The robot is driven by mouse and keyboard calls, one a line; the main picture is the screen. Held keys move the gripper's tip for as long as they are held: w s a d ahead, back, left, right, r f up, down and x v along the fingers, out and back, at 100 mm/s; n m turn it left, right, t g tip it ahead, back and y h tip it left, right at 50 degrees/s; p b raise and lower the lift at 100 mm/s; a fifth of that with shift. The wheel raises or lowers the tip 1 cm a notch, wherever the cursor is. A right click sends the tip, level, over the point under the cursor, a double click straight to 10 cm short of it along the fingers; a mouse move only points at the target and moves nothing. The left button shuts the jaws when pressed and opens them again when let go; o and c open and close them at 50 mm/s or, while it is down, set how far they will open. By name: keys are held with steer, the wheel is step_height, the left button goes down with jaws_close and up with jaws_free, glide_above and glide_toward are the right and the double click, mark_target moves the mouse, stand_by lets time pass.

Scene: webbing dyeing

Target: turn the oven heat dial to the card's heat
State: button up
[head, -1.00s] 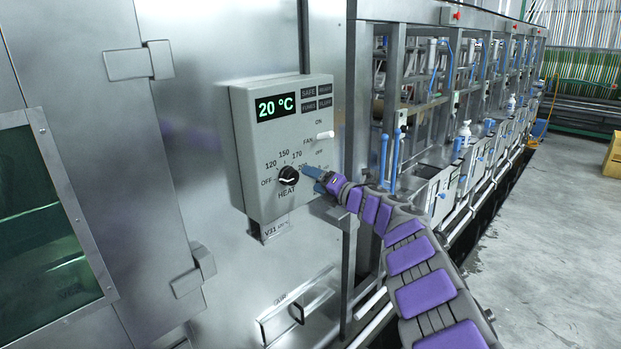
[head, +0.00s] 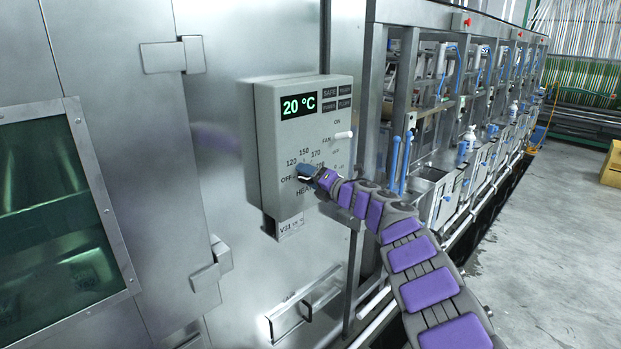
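A grey control box (head: 268,150) is fixed to the steel oven wall. Its green display (head: 299,105) reads 20 °C. The heat scale (head: 304,153) shows OFF, 120, 150, 170 and a mark at the right that is hidden. A small card (head: 290,226) below the box begins with "V21"; the rest is too small to read.
A white fan lever (head: 343,135) sticks out right of the scale, above my gripper. An oven window (head: 45,200) is at the left and a handle (head: 290,324) is low on the wall. A row of steel dye units (head: 440,180) stands right of the box. Open floor lies at the right.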

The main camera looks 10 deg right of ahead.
steer(key=shift+w+d+f, duration=0.15)
steer(key=shift+d, duration=0.35)
steer(key=c, duration=0.6)
steer(key=shift+a, duration=0.15)
steer(key=shift+a, duration=0.1)
